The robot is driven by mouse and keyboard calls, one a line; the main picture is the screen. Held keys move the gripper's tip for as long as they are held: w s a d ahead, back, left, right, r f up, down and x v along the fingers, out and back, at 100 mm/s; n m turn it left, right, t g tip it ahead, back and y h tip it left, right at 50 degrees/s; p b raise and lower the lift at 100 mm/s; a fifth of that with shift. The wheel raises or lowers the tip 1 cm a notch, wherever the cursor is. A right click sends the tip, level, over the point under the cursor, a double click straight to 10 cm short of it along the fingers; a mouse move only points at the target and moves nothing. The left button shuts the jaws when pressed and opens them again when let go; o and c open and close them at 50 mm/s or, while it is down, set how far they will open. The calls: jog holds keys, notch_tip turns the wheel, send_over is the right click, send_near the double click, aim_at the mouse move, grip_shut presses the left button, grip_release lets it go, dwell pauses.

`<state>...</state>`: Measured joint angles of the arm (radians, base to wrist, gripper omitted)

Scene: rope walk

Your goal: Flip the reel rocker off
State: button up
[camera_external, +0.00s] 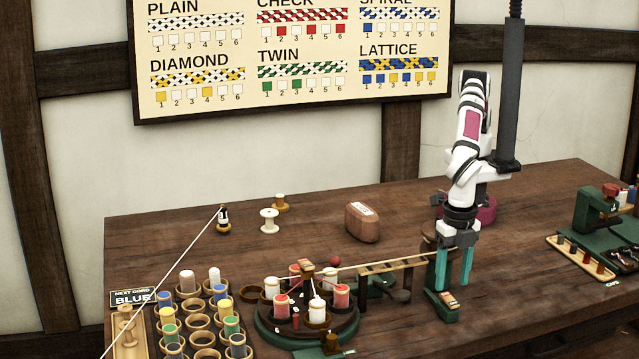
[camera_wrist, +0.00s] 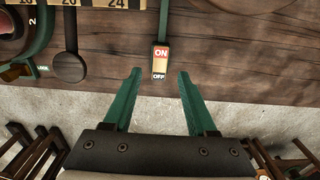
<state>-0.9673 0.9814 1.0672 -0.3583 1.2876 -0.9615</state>
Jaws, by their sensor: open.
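The reel rocker (camera_wrist: 160,60) shows in the wrist view as a small switch with a red ON end at the top and a dark OFF end at the bottom. I cannot tell surely which end is pressed down. In the camera_external view the rocker (camera_external: 448,298) sits on a small green base at the table's front right. My gripper (camera_wrist: 159,74) has its two teal fingers apart with nothing between them. In the camera_external view my gripper (camera_external: 454,284) points down beside the rocker, over its base. The exact height of the fingertips above it is unclear.
A wooden ruled rail (camera_external: 400,265) runs left from near the rocker to a round carousel (camera_external: 300,325) of bobbins. A dark round knob (camera_wrist: 69,67) stands left of the rocker. The table edge is close below it. A green vice (camera_external: 600,212) stands right.

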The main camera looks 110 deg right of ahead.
aim_at(446, 295)
jog(key=shift+f, duration=1.8)
grip_shut()
